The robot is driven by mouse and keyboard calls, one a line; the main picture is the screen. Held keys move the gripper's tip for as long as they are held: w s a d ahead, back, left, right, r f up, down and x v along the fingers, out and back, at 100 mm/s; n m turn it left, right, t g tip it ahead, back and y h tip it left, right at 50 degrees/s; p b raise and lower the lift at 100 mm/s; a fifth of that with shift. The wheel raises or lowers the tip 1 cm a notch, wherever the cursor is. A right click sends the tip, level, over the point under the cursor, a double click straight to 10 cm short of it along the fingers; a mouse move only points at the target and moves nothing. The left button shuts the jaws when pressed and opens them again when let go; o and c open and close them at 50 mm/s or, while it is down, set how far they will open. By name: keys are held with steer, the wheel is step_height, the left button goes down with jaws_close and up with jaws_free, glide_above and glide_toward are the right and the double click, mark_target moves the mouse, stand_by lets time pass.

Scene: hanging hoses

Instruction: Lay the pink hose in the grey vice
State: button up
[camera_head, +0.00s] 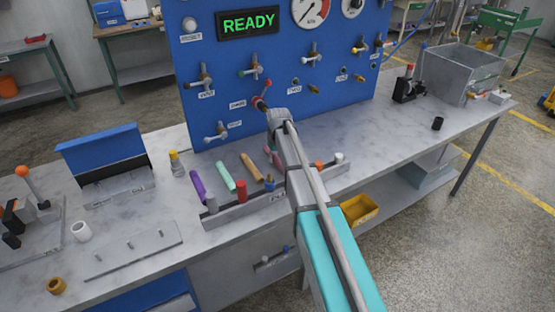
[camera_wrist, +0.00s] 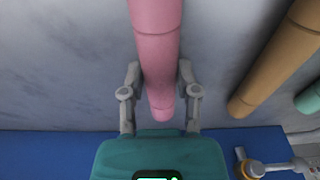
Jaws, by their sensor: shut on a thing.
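The pink hose (camera_wrist: 156,45) lies between the two fingers of my gripper (camera_wrist: 158,78), which are shut on it near one end. In the head view a little of the pink hose (camera_head: 268,154) shows beside my arm, low in front of the blue panel; the fingers are hidden there. A fixture with a grey base, black clamps and an orange-tipped lever (camera_head: 33,187) stands at the far left of the bench. I cannot tell whether it is the grey vice.
Purple (camera_head: 197,187), mint (camera_head: 226,177) and tan (camera_head: 251,168) hoses lie left of the pink one, by a long grey rack (camera_head: 250,205). A black and red clamp (camera_head: 407,86) and a grey crate (camera_head: 462,72) stand right. The blue panel (camera_head: 230,75) carries protruding valves.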

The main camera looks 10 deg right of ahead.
jaws_close()
steer(key=shift+r, duration=0.1)
step_height(320, 180, up, 3)
steer(key=p, duration=0.3)
steer(key=s+a+r+p, duration=0.1)
steer(key=s+r+p, duration=0.8)
steer(key=s, duration=0.5)
steer(key=shift+a+r+p, duration=0.35)
steer(key=shift+r+p, duration=0.05)
steer(key=shift+p, duration=0.1)
steer(key=shift+s, duration=0.25)
